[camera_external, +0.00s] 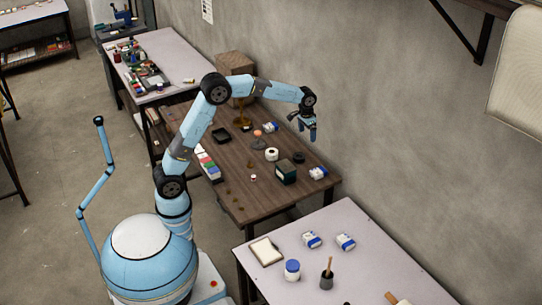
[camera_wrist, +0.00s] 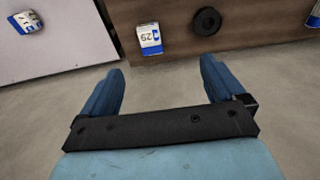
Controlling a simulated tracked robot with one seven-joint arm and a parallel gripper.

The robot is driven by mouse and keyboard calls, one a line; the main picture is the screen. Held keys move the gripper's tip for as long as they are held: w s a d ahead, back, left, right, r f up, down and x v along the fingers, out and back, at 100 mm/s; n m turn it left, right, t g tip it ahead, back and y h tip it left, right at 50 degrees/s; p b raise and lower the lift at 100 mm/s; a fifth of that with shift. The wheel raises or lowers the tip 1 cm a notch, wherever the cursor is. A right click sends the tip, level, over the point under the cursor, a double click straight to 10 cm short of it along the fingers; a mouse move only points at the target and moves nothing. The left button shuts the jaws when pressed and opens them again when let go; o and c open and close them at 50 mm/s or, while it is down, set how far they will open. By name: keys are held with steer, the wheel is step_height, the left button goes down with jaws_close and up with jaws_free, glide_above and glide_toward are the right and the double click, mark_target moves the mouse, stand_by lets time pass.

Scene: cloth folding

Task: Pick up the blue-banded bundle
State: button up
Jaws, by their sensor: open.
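Several small white bundles with blue bands are in view. One bundle (camera_external: 318,172) lies at the edge of the brown table; it appears ahead of my fingers in the wrist view (camera_wrist: 149,38), with a dark number on it. Another bundle (camera_external: 270,127) lies farther back on that table, and part of a bundle (camera_wrist: 315,15) shows at the wrist view's right edge. Two more bundles (camera_external: 311,239) (camera_external: 345,242) lie on the pale table. My gripper (camera_external: 310,128) hangs in the air near the wall; in the wrist view its fingers (camera_wrist: 160,66) are apart and empty.
A black ring (camera_external: 298,157), a white roll (camera_external: 272,154) and a dark green box (camera_external: 286,173) stand near the edge bundle. The pale table (camera_external: 300,215) also holds a blue-lidded jar (camera_external: 292,269) and a dark cup (camera_external: 327,280). A gap separates the tables.

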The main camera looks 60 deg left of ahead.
steer(key=g, duration=0.1)
glide_above(319, 170)
step_height(319, 170, down, 11)
steer(key=f, duration=0.8)
steer(key=shift+w+f, duration=0.1)
steer(key=shift+w, duration=0.1)
steer(key=shift+s+d+f, duration=0.1)
steer(key=shift+s+f, duration=0.05)
steer(key=shift+f, duration=1.25)
steer(key=shift+s+f, duration=0.1)
steer(key=shift+f, duration=1.25)
steer(key=c, duration=1.2)
steer(key=shift+o, duration=0.2)
steer(key=shift+r, duration=0.1)
